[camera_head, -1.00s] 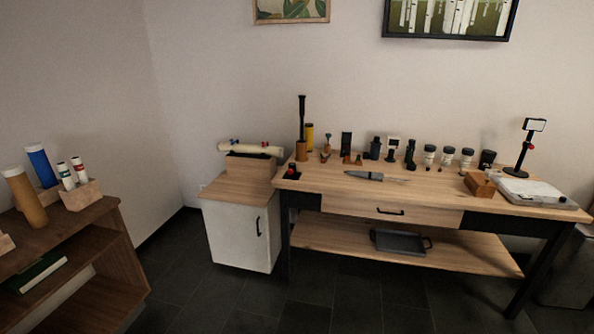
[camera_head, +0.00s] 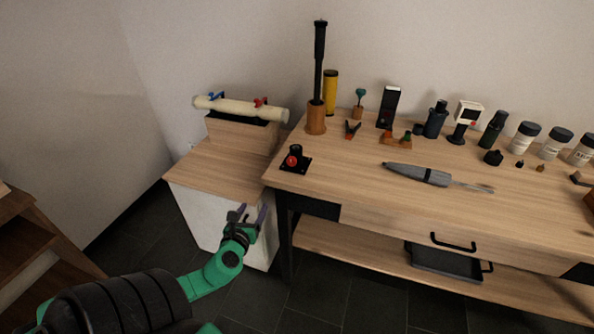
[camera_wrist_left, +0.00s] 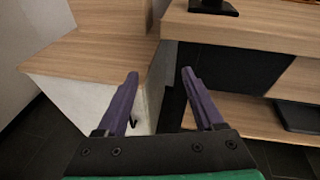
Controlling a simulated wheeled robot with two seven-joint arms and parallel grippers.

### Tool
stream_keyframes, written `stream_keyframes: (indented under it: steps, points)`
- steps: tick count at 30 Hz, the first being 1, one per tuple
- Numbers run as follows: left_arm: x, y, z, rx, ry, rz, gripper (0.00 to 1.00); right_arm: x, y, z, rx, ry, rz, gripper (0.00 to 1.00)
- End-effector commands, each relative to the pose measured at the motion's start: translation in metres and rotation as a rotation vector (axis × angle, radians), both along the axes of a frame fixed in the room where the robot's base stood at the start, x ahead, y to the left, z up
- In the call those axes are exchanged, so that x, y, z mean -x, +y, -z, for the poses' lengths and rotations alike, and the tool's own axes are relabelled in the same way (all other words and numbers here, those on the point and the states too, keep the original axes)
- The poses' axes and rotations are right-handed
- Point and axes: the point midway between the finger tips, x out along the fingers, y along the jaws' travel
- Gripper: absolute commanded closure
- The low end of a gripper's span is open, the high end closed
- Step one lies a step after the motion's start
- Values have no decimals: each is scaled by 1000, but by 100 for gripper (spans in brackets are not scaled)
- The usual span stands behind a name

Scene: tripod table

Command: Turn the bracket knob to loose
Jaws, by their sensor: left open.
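The bracket (camera_head: 295,160) is a small black block on a square black plate near the left front corner of the wooden table. Its red knob (camera_head: 291,161) faces the front left. In the left wrist view only the black base of the bracket (camera_wrist_left: 213,7) shows at the top edge; the knob is out of that frame. My left gripper (camera_head: 248,213) is open and empty, in front of the white cabinet and lower left of the bracket, apart from it. Its two purple fingers (camera_wrist_left: 158,80) show spread in the left wrist view. My right gripper is not in view.
The table (camera_head: 340,190) carries a grey pointed tool (camera_head: 420,174), a wooden holder with a black rod (camera_head: 317,118), and several bottles. A white cabinet (camera_head: 205,215) with a wooden top stands left of the table, bearing a cream tube (camera_head: 240,107). The table top around the bracket is clear.

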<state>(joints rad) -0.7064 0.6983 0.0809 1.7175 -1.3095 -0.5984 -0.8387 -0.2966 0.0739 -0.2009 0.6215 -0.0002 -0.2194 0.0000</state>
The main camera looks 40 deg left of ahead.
Motion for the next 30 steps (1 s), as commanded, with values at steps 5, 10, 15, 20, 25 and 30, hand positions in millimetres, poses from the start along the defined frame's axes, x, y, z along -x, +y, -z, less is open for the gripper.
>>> stream_keyframes:
  steps: [5,10,15,20,25,30]
  points:
    - [-25,-56,-73,-350,-87,212,31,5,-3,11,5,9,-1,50]
    - [-46,-51,-79,-367,-97,217,31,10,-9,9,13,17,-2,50]
    - [-84,-37,-79,-364,-97,215,31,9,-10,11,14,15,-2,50]
    - [-119,-25,-77,-361,-96,214,31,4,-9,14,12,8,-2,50]
    - [-149,-14,-75,-360,-93,214,31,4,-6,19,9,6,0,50]
    - [-161,-10,-75,-358,-91,216,31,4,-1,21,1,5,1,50]
